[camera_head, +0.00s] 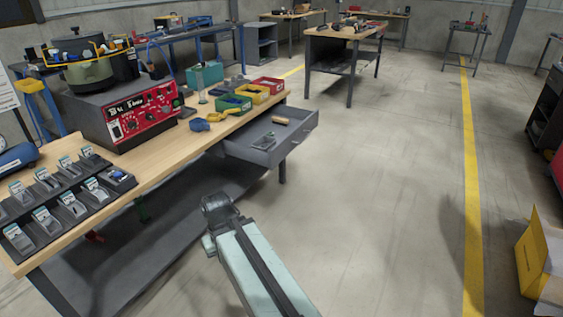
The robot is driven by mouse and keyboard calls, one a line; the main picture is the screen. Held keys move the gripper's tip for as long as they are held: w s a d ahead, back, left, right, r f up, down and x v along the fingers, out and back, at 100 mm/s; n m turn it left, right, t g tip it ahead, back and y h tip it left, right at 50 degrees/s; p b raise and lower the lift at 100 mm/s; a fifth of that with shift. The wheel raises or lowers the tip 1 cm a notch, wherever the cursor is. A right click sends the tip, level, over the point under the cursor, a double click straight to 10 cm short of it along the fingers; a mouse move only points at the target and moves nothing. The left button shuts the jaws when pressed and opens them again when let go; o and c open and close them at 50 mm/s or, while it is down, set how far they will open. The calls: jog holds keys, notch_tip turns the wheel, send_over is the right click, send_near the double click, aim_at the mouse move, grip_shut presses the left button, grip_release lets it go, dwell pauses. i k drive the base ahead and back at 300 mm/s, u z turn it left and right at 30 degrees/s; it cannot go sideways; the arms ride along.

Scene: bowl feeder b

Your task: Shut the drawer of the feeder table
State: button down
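The feeder table (160,160) has a wooden top and runs along the left. Its grey drawer (292,139) is pulled out from under the right end of the top. A wooden-handled tool (281,121) and a small grey metal part (265,141) lie in the drawer. My arm reaches up from the bottom of the picture. Its end, my gripper (217,204), is below and to the left of the drawer, apart from it. The fingers are too small and dark to tell whether they are open or shut.
On the table stand a bowl feeder with a red control panel (140,113), a rack of small trays (62,196) and several coloured bins (267,85). A lower shelf (150,245) lies under the top. Open floor (390,200) spreads to the right, with a yellow box (533,255) at the right edge.

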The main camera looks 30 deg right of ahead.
aim_at(301, 121)
jog(key=z, duration=0.15)
jog(key=i, duration=1.4)
jog(key=u, duration=0.05)
